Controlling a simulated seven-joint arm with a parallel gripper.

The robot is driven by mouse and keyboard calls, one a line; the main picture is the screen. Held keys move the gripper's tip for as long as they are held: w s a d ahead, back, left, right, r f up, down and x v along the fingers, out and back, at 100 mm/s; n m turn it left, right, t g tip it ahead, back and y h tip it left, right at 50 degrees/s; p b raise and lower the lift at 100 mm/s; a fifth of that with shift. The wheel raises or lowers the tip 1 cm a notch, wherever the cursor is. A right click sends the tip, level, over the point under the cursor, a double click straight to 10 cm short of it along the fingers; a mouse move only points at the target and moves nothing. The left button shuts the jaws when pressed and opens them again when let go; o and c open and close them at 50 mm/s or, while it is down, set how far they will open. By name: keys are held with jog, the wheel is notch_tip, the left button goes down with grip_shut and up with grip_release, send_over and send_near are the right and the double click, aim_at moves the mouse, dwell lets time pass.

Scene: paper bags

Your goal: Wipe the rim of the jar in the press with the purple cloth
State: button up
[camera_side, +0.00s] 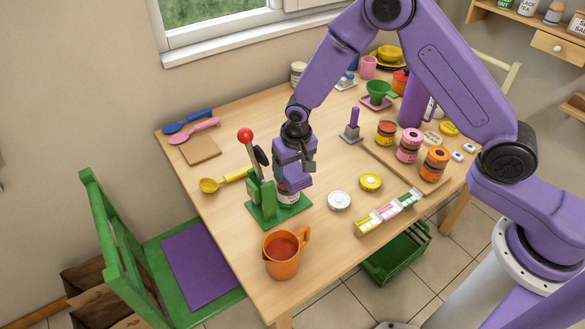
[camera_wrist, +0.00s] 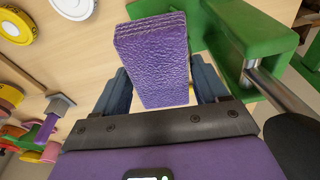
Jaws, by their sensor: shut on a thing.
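My gripper (camera_wrist: 163,95) is shut on the purple cloth (camera_wrist: 155,60), a folded textured block between its fingers. In the side view my gripper (camera_side: 295,160) is right at the green press (camera_side: 265,203), with the cloth (camera_side: 292,180) directly above the jar (camera_side: 288,195). The jar stands on the press base, its upper part hidden behind the cloth. I cannot tell whether the cloth touches the rim. The press has a lever with a red knob (camera_side: 245,135), and its green frame (camera_wrist: 235,40) shows beside the cloth in the wrist view.
An orange jug (camera_side: 282,257) stands in front of the press. A white lid (camera_side: 339,201) and a yellow lid (camera_side: 371,182) lie to its right. A yellow ladle (camera_side: 222,182) lies to its left. Filled jars (camera_side: 407,147) stand on a board at the right.

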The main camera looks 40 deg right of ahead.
jog(key=shift+w+d+f, duration=0.1)
jog(key=shift+w+d, duration=0.05)
jog(key=shift+w, duration=0.1)
jog(key=shift+w, duration=0.25)
jog(key=shift+a, duration=0.2)
jog(key=shift+w+a, duration=0.1)
jog(key=shift+w+a, duration=0.1)
jog(key=shift+a, duration=0.3)
jog(key=shift+a, duration=0.4)
jog(key=shift+s, duration=0.3)
jog(key=shift+s+a, duration=0.15)
jog(key=shift+s, duration=0.15)
jog(key=shift+s, duration=0.2)
